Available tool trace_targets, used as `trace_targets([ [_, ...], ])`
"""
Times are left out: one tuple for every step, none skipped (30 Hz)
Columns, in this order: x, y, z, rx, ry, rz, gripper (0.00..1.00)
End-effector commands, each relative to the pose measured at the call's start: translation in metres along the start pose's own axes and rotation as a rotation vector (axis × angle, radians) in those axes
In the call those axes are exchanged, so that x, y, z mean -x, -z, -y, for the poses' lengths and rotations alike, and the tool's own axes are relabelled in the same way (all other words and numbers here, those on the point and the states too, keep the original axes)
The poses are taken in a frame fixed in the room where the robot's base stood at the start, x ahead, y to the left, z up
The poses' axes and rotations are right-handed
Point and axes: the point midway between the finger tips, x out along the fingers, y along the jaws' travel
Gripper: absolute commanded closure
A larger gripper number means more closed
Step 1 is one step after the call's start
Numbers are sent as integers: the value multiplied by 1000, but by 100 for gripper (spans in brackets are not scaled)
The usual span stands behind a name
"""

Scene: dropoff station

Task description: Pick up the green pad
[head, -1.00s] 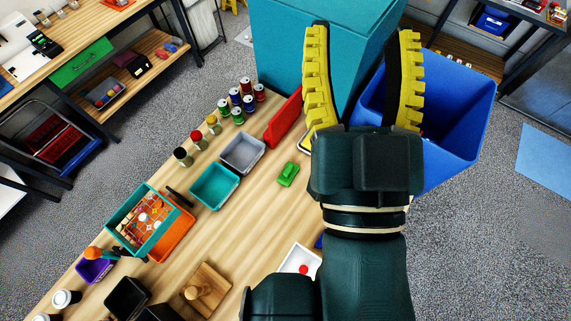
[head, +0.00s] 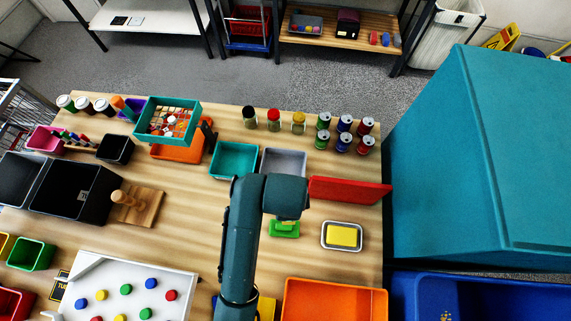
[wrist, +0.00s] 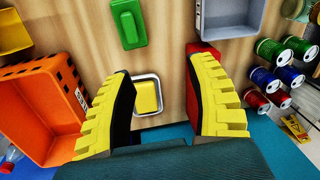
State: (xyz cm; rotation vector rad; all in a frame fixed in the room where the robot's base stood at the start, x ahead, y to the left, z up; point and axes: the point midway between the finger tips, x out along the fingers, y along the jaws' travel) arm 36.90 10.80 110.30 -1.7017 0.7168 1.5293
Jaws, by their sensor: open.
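The green pad (head: 284,230) lies on the wooden table, partly covered by my arm in the head view. In the wrist view, the green pad (wrist: 128,24) is at the top, beyond my fingertips, with a raised middle part. My gripper (wrist: 157,65) is open and empty, its yellow ribbed fingers wide apart above the table. The fingers are mostly hidden in the head view. A yellow pad (wrist: 147,97) in a small metal tray (head: 325,246) shows between my fingers in the wrist view and right of the green pad in the head view.
A red block (head: 350,190), a grey bin (head: 283,160) and a teal bin (head: 233,160) lie behind the green pad. Several cans (head: 344,133) stand at the back right. An orange bin (head: 335,300) is in front. A large teal box (head: 480,170) stands right of the table.

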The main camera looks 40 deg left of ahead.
Motion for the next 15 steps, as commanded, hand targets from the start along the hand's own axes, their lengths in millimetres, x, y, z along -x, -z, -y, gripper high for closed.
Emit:
trace_targets([
  [-17,-11,-15,-35,-74,14,44],
  [-21,-15,-22,-56,-107,19,44],
  [-26,-18,-28,-75,-138,22,44],
  [-30,-20,-32,-83,-151,23,44],
  [-35,-20,-34,-89,-158,23,44],
  [-42,-21,-35,-91,-160,24,44],
  [-49,-21,-36,-92,-160,24,44],
  [-57,-21,-38,-91,-160,24,44],
  [-64,-21,-39,-91,-162,24,44],
  [-69,-21,-40,-91,-162,24,44],
  [-76,-21,-41,-91,-162,24,44],
  [-86,-21,-42,-91,-160,24,44],
  [-93,-21,-43,-91,-160,24,44],
  [-100,-21,-44,-90,-159,24,44],
  [-109,-22,-45,-90,-159,24,44],
])
